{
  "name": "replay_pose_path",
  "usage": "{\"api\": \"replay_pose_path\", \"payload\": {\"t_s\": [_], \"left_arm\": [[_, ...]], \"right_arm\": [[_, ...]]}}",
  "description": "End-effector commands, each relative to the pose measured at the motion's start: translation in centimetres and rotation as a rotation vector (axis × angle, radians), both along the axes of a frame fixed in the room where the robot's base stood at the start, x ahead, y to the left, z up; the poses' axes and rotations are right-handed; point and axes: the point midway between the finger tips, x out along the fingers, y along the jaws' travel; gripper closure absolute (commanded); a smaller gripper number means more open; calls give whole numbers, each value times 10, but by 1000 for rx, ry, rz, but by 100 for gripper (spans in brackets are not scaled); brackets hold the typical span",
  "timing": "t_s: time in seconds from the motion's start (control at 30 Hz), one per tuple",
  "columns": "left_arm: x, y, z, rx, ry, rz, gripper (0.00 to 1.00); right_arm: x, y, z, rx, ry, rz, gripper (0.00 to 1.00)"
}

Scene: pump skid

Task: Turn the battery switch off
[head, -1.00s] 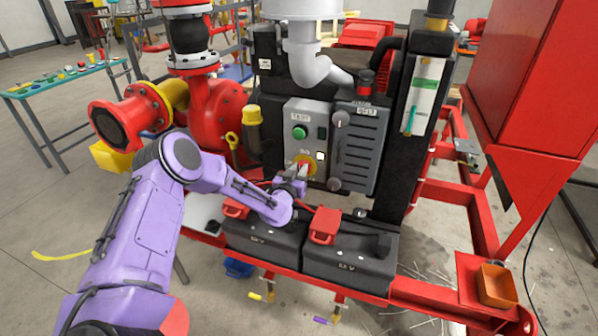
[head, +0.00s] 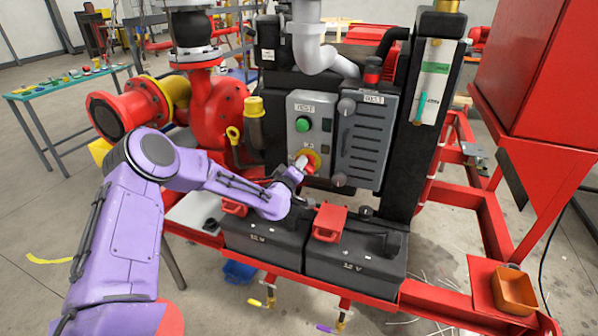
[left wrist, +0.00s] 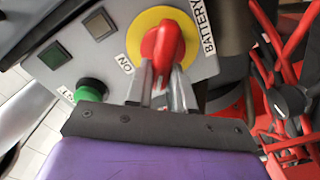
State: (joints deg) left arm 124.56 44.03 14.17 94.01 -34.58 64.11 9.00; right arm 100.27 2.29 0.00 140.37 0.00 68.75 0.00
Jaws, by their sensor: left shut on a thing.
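The battery switch is a red rotary handle (left wrist: 163,47) on a round yellow plate (left wrist: 147,22), mounted on a grey control panel (head: 321,118). In the left wrist view, labels "ON" and "BATTERY" show beside the plate. My left gripper (left wrist: 162,85) is shut on the red handle, one finger on each side of it. In the head view my left gripper (head: 301,165) reaches the lower part of the panel, and the red handle shows just past the fingers. My right gripper is not in view.
A green button (head: 302,124) sits above the switch on the panel. A grey vented cover (head: 361,148) is to the right. Two black batteries (head: 352,267) with red terminal covers (head: 329,222) stand below my left gripper. A red frame rail (head: 430,297) runs along the front.

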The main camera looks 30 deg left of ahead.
Motion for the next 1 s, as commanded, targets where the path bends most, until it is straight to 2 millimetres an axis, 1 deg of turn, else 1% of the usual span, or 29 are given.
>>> {"api": "replay_pose_path", "payload": {"t_s": [0.03, 0.3, 0.5, 0.7, 1.0], "left_arm": [[1, 2, -2, -41, -17, 2, 100], [0, 4, -7, -285, -76, 2, 100], [0, 4, -9, -436, -111, 2, 100], [0, 4, -10, -548, -137, 1, 100], [0, 4, -9, -629, -158, 0, 100]], "right_arm": [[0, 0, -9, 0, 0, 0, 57], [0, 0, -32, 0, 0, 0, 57], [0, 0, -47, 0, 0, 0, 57], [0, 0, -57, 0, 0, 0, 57], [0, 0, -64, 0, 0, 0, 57]]}}
